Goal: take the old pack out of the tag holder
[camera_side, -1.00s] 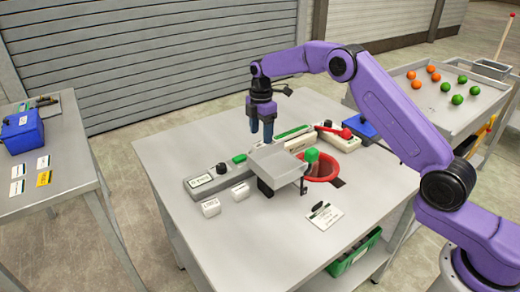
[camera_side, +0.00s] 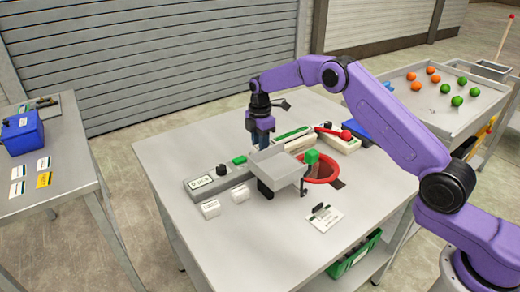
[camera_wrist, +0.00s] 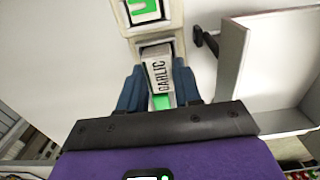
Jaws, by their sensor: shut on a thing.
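In the wrist view a white pack (camera_wrist: 158,72) marked GARLIC sits between the blue fingers of my gripper (camera_wrist: 160,98), which is shut on it. A green strip shows at the pack's near end. The pack is in line with a beige housing, which seems to be the tag holder (camera_wrist: 176,34); whether it is still seated there cannot be told. In the side view my gripper (camera_side: 259,146) points down behind the grey tray (camera_side: 276,160), which hides the pack and the fingertips' surroundings.
The grey tray wall stands close on the right in the wrist view.

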